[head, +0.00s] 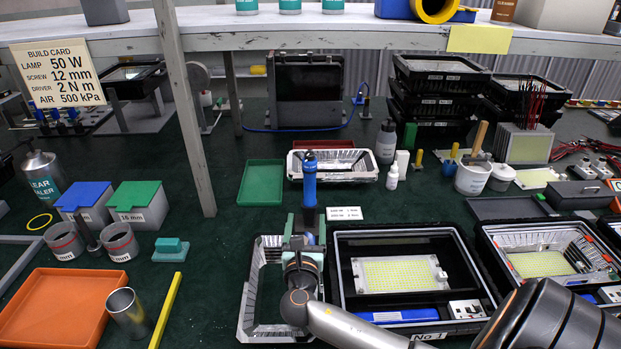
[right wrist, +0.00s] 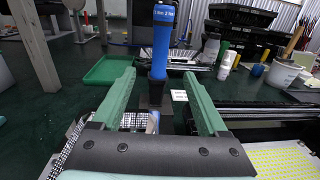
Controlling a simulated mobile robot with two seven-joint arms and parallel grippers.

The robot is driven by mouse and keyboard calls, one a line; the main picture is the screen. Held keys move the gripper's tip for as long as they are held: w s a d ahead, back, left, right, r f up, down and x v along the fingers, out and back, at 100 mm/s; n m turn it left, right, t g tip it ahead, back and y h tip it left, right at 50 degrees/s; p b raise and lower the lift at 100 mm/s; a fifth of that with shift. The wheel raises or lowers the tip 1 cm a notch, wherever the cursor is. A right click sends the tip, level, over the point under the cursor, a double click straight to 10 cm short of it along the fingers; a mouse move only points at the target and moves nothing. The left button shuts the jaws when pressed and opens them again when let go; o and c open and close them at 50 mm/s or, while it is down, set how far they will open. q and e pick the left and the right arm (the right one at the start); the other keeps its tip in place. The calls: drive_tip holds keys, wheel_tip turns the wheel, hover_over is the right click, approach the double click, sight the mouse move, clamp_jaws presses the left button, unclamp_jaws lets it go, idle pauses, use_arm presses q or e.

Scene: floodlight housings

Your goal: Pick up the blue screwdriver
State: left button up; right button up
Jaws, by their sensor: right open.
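The blue screwdriver (head: 309,188) stands upright in the middle of the bench, with a dark top and a dark lower part. In the right wrist view the blue screwdriver (right wrist: 161,48) carries a "2 N m" band near its top. My right gripper (head: 304,226) is open and empty, in front of the screwdriver in the head view. In the right wrist view the two green fingers of the gripper (right wrist: 158,82) show on either side of the screwdriver's lower part, with gaps at both sides. How far the screwdriver is beyond the fingertips is hard to tell. My left gripper is not in view.
A silvery open housing (head: 252,293) lies below my right gripper, and a black housing with an LED panel (head: 340,290) is to its right. A green tray (head: 262,183) and a white foil-like tray (head: 365,175) are behind. A slanted post (head: 187,120) stands at left.

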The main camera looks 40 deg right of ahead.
sight(309, 187)
drive_tip(key=x, duration=1.2)
drive_tip(key=shift+w+d+r, duration=0.1)
drive_tip(key=shift+w+d, duration=0.1)
drive_tip(key=shift+d, duration=0.1)
clamp_jaws()
drive_tip(key=shift+r, duration=0.1)
